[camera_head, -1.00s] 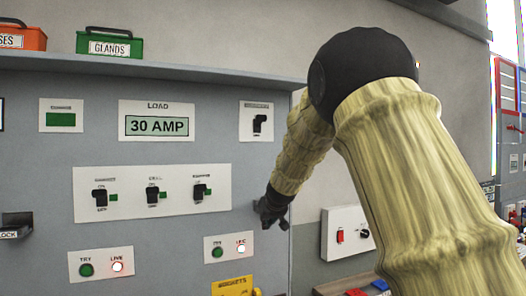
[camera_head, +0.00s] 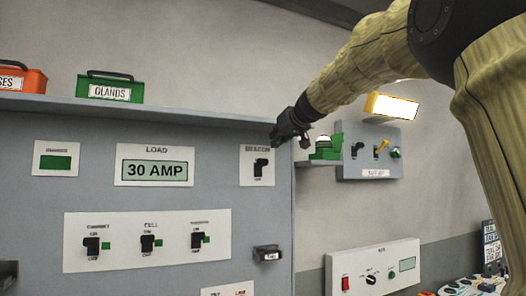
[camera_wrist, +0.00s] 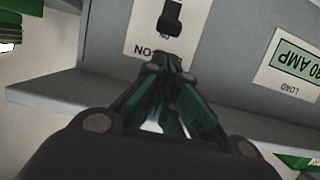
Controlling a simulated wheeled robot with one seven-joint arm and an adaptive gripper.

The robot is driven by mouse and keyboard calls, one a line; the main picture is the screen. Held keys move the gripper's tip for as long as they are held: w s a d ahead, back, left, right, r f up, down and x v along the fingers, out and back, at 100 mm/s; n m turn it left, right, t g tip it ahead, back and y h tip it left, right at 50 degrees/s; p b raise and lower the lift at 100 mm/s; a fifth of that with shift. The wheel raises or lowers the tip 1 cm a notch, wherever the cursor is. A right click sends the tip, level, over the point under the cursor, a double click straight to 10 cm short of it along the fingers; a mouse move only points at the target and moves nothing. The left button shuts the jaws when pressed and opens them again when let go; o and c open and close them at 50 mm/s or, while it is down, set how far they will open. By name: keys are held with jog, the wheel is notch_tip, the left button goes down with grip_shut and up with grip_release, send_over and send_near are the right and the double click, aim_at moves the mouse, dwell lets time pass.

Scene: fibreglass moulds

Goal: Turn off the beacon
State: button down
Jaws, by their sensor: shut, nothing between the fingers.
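The beacon switch (camera_head: 260,167) is a black lever on a white plate, labelled BEACON, at the upper right of the grey panel. Its lever angle is hard to tell. The upside-down wrist view shows the black switch (camera_wrist: 172,18) just beyond my fingertips, with part of its plate label. My gripper (camera_head: 276,138) is shut and empty, just above and right of the plate in the head view; contact with the panel cannot be told. The shut fingers (camera_wrist: 172,62) point toward the switch. A bright yellow-framed lamp (camera_head: 392,107) is lit on the wall at right.
A grey shelf ledge (camera_head: 120,108) runs above the panel, close to my gripper, carrying a green GLANDS box (camera_head: 110,88) and an orange box (camera_head: 22,80). Three breaker switches (camera_head: 148,243) sit lower on the panel. A small wall box (camera_head: 370,160) with switches is to the right.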

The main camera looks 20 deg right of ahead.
jog(key=shift+s, duration=0.1)
jog(key=p, duration=0.5)
send_over(261, 165)
jog(key=d, duration=0.1)
jog(key=shift+s+f, duration=0.15)
jog(key=shift+f, duration=0.45)
jog(key=shift+s+f, duration=0.15)
jog(key=shift+f, duration=0.45)
jog(key=shift+w+f, duration=0.2)
jog(key=shift+w, duration=0.1)
jog(key=shift+f+b, duration=0.15)
jog(key=shift+b, duration=0.2)
jog(key=shift+f+b, duration=0.1)
jog(key=shift+b, duration=0.2)
